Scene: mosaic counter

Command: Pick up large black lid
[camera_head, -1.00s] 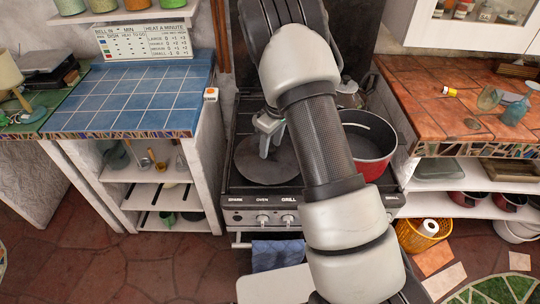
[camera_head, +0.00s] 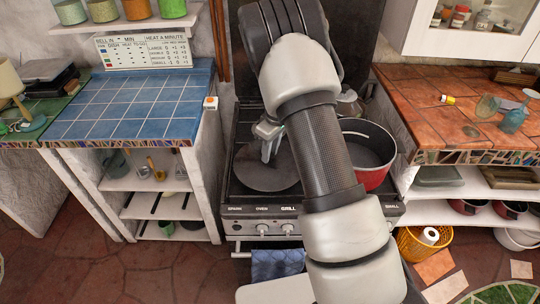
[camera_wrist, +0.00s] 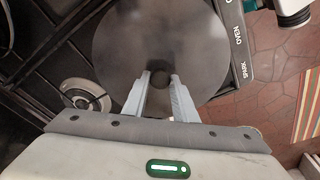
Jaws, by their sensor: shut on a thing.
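The large black lid (camera_head: 262,178) is a flat dark disc over the left part of the stove top. It also shows in the wrist view as a wide grey-black disc (camera_wrist: 160,45) with a dark round knob near its lower edge. My gripper (camera_head: 268,155) points down at the lid from above. In the wrist view my fingertips (camera_wrist: 160,82) stand on either side of the knob and are shut on it. I cannot tell whether the lid is resting on the stove or raised off it.
A red pot (camera_head: 368,155) stands on the right of the stove (camera_head: 315,222). A blue tiled counter (camera_head: 135,100) is on the left, largely clear; a terracotta tiled counter (camera_head: 430,110) with bottles is on the right.

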